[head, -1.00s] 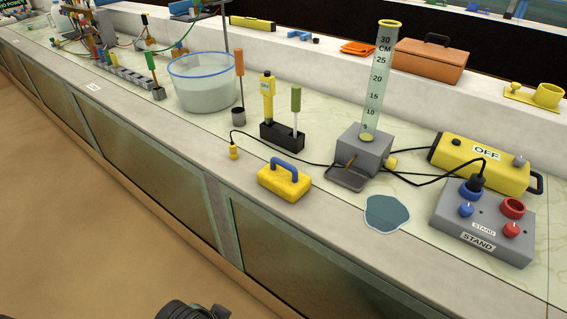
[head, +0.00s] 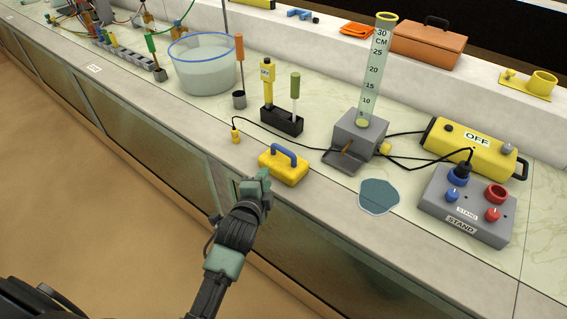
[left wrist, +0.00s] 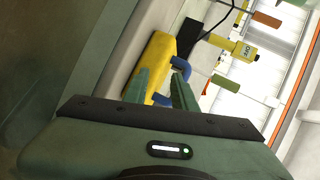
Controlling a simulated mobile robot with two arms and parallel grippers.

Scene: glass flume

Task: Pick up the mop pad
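The mop pad, which I take to be the yellow block with a blue arched handle (head: 284,168), lies on the bench near its front edge. It also shows in the left wrist view (left wrist: 153,62), just beyond my fingers, with its blue handle (left wrist: 181,66) near the right fingertip. My left gripper (head: 262,178) is just in front of the pad, by the bench edge, and appears apart from it. In the left wrist view, its two green fingers (left wrist: 161,82) stand apart with nothing held between them. My right gripper is not in view.
A teal puddle-like patch (head: 379,197) lies right of the pad. A grey stand box (head: 468,207) is farther right.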

